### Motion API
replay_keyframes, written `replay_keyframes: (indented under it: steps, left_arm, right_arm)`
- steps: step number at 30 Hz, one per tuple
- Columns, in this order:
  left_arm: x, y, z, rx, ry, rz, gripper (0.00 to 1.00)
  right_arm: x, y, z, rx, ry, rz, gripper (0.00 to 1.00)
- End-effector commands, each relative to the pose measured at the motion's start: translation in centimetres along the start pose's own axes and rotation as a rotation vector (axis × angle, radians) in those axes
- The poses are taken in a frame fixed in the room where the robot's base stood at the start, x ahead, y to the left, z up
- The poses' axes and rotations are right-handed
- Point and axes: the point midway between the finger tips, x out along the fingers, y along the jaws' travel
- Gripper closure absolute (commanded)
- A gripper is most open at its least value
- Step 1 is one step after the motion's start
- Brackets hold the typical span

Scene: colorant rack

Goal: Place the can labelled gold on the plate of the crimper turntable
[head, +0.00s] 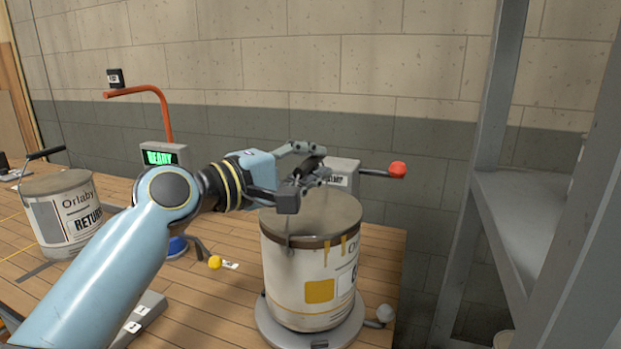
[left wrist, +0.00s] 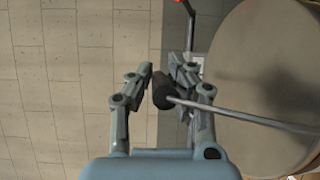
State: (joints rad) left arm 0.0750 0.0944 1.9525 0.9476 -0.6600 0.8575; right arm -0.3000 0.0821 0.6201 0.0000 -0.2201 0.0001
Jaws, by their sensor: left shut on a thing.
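The can (head: 297,270) is cream with a gold-yellow square, yellow drips and a brown-grey lid. Its label word is mostly turned away. It is upright over the round grey turntable plate (head: 272,332), whose rim shows around its base; it looks seated, but a small gap cannot be ruled out. My left gripper (head: 308,174) is above the can's lid. In the left wrist view it (left wrist: 161,76) is shut on the black grip (left wrist: 163,95) of the can's wire handle, with the lid (left wrist: 265,80) to the right. My right gripper is not in view.
A crimper lever with a red knob (head: 398,170) stands behind the can. A can marked RETURN (head: 62,215) stands at the left of the wooden bench. A READY display (head: 160,157) and an orange bent pipe (head: 160,100) are behind my arm. Grey shelving (head: 525,215) is at right.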

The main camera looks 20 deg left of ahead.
Motion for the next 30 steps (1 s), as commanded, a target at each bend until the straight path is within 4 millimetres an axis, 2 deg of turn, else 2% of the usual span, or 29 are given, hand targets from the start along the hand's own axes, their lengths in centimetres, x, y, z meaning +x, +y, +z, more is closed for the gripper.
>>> replay_keyframes:
  steps: [1, 4, 14, 15, 20, 30]
  left_arm:
    - [0.0, -0.9, 0.0, -0.002, 0.000, 0.001, 1.00]
    - [0.1, -1.9, 0.0, -0.002, 0.001, 0.002, 1.00]
    - [0.1, -2.1, -0.1, 0.000, 0.000, 0.003, 1.00]
    - [0.1, -2.2, -0.1, 0.000, 0.000, 0.001, 0.81]
    - [0.1, -2.1, -0.1, 0.000, 0.000, 0.001, 0.60]
    - [-0.3, -2.0, -0.1, 0.001, 0.001, -0.001, 0.60]
  right_arm:
    - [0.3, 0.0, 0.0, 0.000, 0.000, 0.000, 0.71]
    - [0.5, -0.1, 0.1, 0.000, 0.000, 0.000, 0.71]
    - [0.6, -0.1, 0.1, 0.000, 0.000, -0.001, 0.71]
    - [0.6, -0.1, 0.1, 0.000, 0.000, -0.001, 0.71]
    - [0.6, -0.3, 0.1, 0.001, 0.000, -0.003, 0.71]
    - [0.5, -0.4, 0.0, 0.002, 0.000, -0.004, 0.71]
